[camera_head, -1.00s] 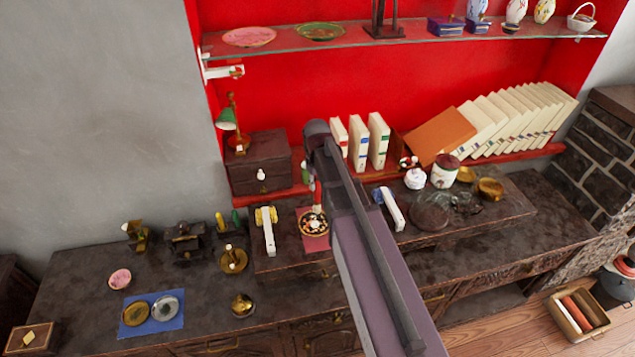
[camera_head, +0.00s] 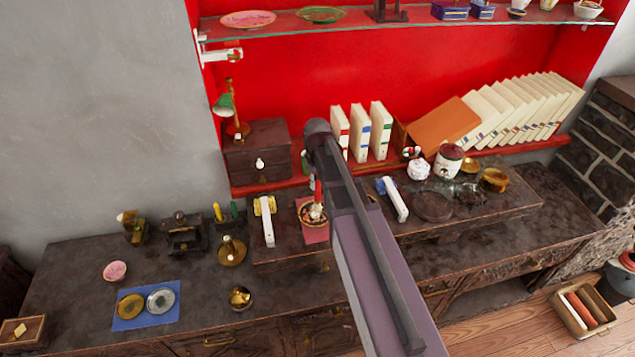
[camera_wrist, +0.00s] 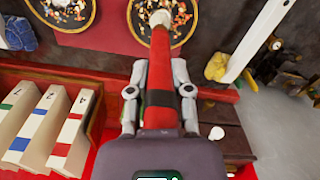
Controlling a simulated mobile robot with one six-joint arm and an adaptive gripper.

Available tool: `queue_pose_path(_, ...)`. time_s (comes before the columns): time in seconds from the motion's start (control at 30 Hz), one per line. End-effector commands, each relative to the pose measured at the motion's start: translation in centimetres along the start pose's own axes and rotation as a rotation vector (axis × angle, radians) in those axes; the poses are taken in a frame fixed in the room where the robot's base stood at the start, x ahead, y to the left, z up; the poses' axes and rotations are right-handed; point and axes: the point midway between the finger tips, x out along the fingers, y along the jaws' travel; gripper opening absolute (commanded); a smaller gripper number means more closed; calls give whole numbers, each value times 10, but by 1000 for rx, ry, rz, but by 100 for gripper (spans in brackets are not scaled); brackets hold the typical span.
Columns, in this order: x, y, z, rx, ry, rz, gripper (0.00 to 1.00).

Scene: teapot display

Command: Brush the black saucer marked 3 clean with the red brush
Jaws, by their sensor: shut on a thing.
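My gripper (camera_wrist: 159,92) is shut on the red brush (camera_wrist: 159,68), which has a black band and a pale bristle end. Two dark saucers strewn with colourful bits lie on a red mat (camera_wrist: 100,40) in the wrist view. The bristle end is over the right saucer (camera_wrist: 183,32); I cannot tell if it touches. The left saucer (camera_wrist: 50,25) is apart from it. No number shows on either. In the head view the brush (camera_head: 318,188) stands over one saucer (camera_head: 304,217) on the mat; my arm hides the gripper and the other saucer.
A lidded jar (camera_head: 447,163) and brass bowls are to the right. A blue mat (camera_head: 146,318) with two small plates lies at the lower left.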

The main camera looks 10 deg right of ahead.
Motion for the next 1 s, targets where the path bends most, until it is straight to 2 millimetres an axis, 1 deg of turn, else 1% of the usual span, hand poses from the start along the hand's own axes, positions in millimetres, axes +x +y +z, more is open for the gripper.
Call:
queue_pose_path(0.1,3,0,0,0,0,0,0)
queue_pose_path(0.47,2,1,0,1,0,0,0)
queue_pose_path(0.8,12,1,0,1,0,0,0)
queue_pose_path(1.0,12,1,0,2,0,0,0)
